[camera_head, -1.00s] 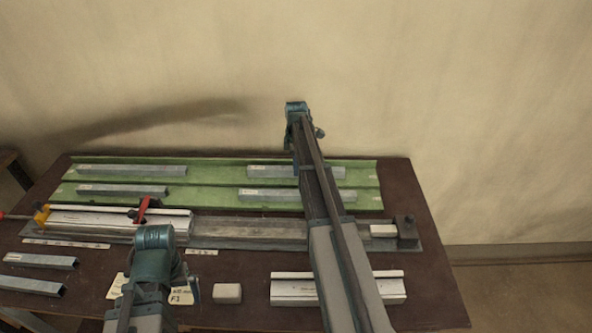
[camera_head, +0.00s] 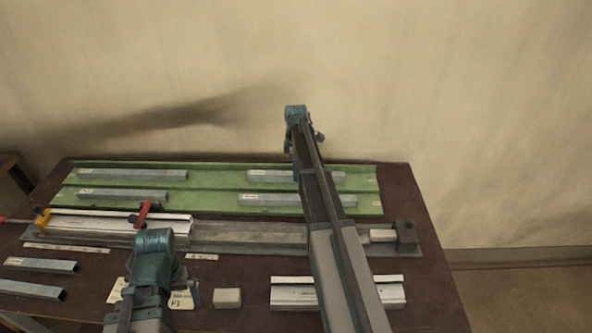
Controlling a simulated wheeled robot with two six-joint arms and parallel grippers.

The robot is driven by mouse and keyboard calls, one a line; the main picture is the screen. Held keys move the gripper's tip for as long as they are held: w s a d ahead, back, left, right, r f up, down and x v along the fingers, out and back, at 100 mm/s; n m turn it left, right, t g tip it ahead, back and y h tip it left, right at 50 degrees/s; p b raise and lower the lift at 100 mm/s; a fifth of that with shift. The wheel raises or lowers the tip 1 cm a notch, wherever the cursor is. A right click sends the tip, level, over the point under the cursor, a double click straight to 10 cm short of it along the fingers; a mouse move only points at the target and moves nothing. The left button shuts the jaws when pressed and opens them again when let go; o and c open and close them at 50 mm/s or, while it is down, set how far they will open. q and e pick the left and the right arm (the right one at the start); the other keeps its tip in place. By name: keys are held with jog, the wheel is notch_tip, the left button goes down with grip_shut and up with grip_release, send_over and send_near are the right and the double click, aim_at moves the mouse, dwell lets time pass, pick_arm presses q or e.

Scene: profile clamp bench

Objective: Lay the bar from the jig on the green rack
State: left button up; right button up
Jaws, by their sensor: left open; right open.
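The bar (camera_head: 95,226), a pale metal profile, lies in the left part of the long grey jig (camera_head: 250,237). A yellow clamp (camera_head: 42,222) is at its left end and a red clamp handle (camera_head: 144,212) is near its right part. The green rack (camera_head: 215,190) lies behind the jig. My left gripper (camera_head: 155,242) is open in front of the jig, near the bar's right end; its fingertips are not clear. My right gripper (camera_head: 297,115) is open and appears beyond the rack's back edge, with my arm crossing the jig and rack.
Several grey bars (camera_head: 130,174) lie on the rack at left and right. A dark block (camera_head: 406,236) stands at the jig's right end. In front are two loose bars (camera_head: 40,264), a small pale block (camera_head: 227,298) and another profile (camera_head: 293,293). The table's right side is clear.

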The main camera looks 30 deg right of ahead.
notch_tip(320, 180, up, 12)
jog(key=p, duration=1.1)
jog(key=shift+f, duration=0.2)
jog(key=s+a+m, duration=0.2)
jog(key=s+a, duration=0.4)
jog(key=a, duration=0.4)
jog(key=s+a+m, duration=0.1)
jog(key=s+a, duration=0.4)
jog(key=a, duration=0.5)
jog(key=s+a+m, duration=0.2)
jog(key=s+a, duration=0.4)
jog(key=a, duration=0.4)
jog(key=s+a+m+h, duration=0.1)
jog(key=s+a+m, duration=0.1)
jog(key=s+a, duration=0.5)
jog(key=s, duration=0.3)
jog(key=shift+s+m, duration=0.2)
jog(key=shift+m, duration=0.2)
jog(key=shift+a, duration=0.1)
